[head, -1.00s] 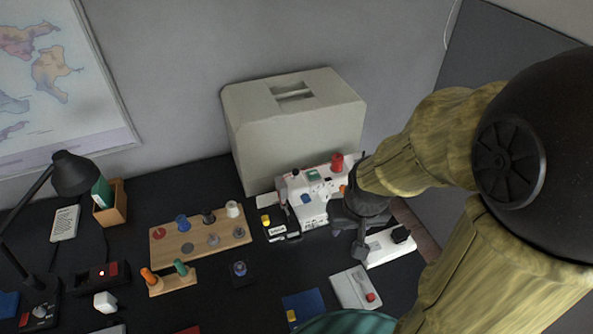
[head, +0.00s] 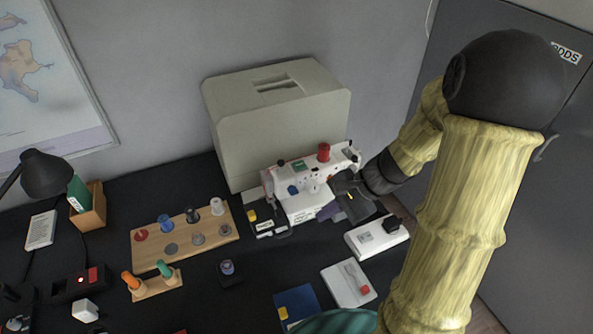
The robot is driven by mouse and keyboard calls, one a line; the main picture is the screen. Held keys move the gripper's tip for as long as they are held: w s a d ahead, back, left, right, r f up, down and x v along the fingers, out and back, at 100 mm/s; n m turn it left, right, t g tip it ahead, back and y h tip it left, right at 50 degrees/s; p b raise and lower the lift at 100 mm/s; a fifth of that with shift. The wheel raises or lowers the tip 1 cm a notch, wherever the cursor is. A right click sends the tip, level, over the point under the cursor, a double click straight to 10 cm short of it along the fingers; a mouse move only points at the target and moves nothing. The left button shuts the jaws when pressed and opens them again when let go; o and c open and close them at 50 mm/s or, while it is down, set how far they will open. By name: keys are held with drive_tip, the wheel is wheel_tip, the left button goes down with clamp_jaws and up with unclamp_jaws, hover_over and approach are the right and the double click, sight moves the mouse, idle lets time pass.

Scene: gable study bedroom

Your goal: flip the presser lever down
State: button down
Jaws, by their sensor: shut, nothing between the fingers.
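A white sewing machine (head: 297,205) with a red thread spool (head: 323,152) on top stands at the back of the black desk. It has a green panel and a blue knob on its front. The presser lever is too small to make out, and my arm may hide it. My dark gripper (head: 345,197) is shut and empty, low beside the right end of the machine. I cannot tell whether it touches the machine.
A large beige case (head: 280,115) stands right behind the machine. A white pedal-like box (head: 377,236) and a pale tray (head: 348,284) lie in front to the right. A wooden spool board (head: 150,257) is on the left. A grey cabinet (head: 510,100) stands right.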

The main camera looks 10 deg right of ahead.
sight(280, 165)
drive_tip(key=w+d+r+m+t+y+b, duration=0.1)
drive_tip(key=w+d+m+t+y+b, duration=0.1)
drive_tip(key=w+d+m+t, duration=0.4)
drive_tip(key=w+m+t+y, duration=0.1)
drive_tip(key=w, duration=0.3)
drive_tip(key=shift+d+m+y, duration=0.4)
drive_tip(key=shift+a, duration=0.1)
drive_tip(key=x, duration=1)
drive_tip(key=shift+r+p, duration=0.1)
drive_tip(key=shift+p, duration=0.2)
drive_tip(key=a, duration=0.1)
drive_tip(key=a+r, duration=0.1)
drive_tip(key=w+a+p, duration=0.1)
drive_tip(key=shift+a+r, duration=0.2)
drive_tip(key=shift+a, duration=0.1)
drive_tip(key=shift+w+d+r+p, duration=0.1)
drive_tip(key=shift+p, duration=0.2)
